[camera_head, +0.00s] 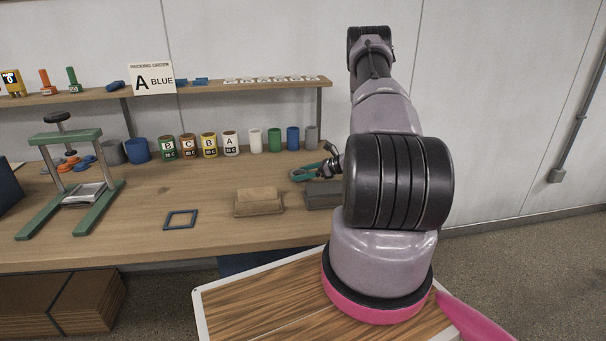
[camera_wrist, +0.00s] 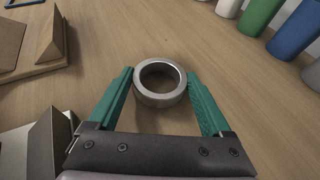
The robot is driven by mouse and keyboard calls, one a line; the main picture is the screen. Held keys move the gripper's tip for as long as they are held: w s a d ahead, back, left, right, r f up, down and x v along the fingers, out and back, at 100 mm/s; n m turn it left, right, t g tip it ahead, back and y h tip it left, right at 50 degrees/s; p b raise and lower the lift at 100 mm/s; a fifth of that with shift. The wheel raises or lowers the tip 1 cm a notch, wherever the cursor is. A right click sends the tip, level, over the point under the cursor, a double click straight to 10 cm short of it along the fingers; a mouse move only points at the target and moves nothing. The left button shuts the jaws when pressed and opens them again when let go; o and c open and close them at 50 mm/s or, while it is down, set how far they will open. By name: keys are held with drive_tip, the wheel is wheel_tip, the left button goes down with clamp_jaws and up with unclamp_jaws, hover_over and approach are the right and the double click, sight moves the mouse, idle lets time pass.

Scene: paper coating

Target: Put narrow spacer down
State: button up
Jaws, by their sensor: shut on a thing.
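The narrow spacer (camera_wrist: 141,92) is a short silver metal ring with an open centre, upright on its axis in the wrist view. My gripper (camera_wrist: 160,80) has teal fingers, one on each side of the ring, shut on it. Bare wood shows below and around the ring; I cannot tell whether it touches the bench or hangs slightly above. In the head view my gripper (camera_head: 304,173) is low over the bench's right part, behind the grey block, and the ring is not clearly seen there.
A tan block on a base (camera_head: 258,208) and a grey block (camera_head: 322,196) stand in front of my gripper. Several cups, including a green one (camera_head: 274,141), line the back. A blue square frame (camera_head: 180,227) and a green press (camera_head: 96,213) are left. Bench (camera_head: 215,170) between is clear.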

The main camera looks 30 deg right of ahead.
drive_tip(key=shift+f, duration=0.15)
drive_tip(key=o, duration=1.1)
